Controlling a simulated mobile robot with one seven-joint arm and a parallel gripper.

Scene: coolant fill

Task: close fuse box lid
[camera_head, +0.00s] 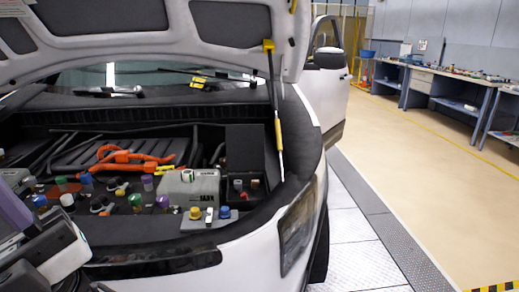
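The fuse box (243,196) sits at the right side of the engine bay, beside a grey box with a white cap. Its black lid (244,149) stands upright, open, at the back of the box. A few small parts show inside the box. Dark and white parts of my arm fill the lower left corner of the picture, well left of the fuse box and apart from it. My gripper's fingertips cannot be made out there, and nothing is seen held.
The raised hood (150,30) hangs over the bay, with a yellow-and-black strut (277,125) just right of the lid. Several coloured caps and orange cables (128,158) fill the bay to the left. Workbenches (430,85) stand far right; the floor between is clear.

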